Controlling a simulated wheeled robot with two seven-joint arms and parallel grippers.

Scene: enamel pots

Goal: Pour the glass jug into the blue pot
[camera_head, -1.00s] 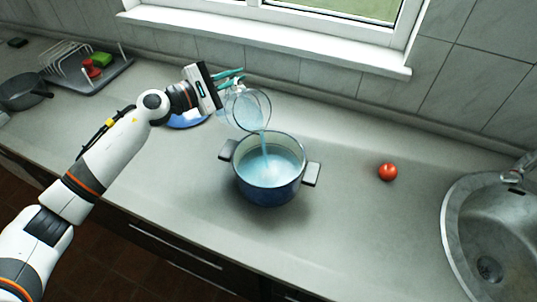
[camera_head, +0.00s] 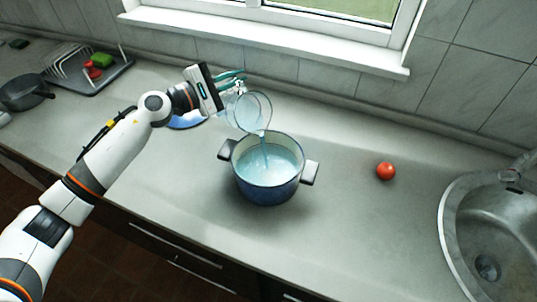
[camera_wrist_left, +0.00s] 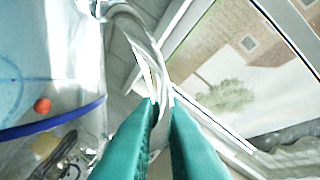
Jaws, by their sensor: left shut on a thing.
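The glass jug (camera_head: 252,111) is tipped over the rim of the blue pot (camera_head: 268,190) in the head view. A stream of pale blue liquid (camera_head: 264,149) runs from its mouth into the pot, which holds the same liquid. My left gripper (camera_head: 236,82) is shut on the jug's handle, up and left of the pot. In the left wrist view its teal fingers (camera_wrist_left: 160,120) close on the clear handle (camera_wrist_left: 145,50), with the jug's glass wall at the left. My right gripper is in neither view.
A red tomato (camera_head: 385,171) lies right of the pot, before the sink (camera_head: 455,215). A blue plate (camera_head: 188,121) is partly hidden behind my left arm. A dish rack (camera_head: 90,70) and a dark pan (camera_head: 25,92) stand far left. The counter in front of the pot is clear.

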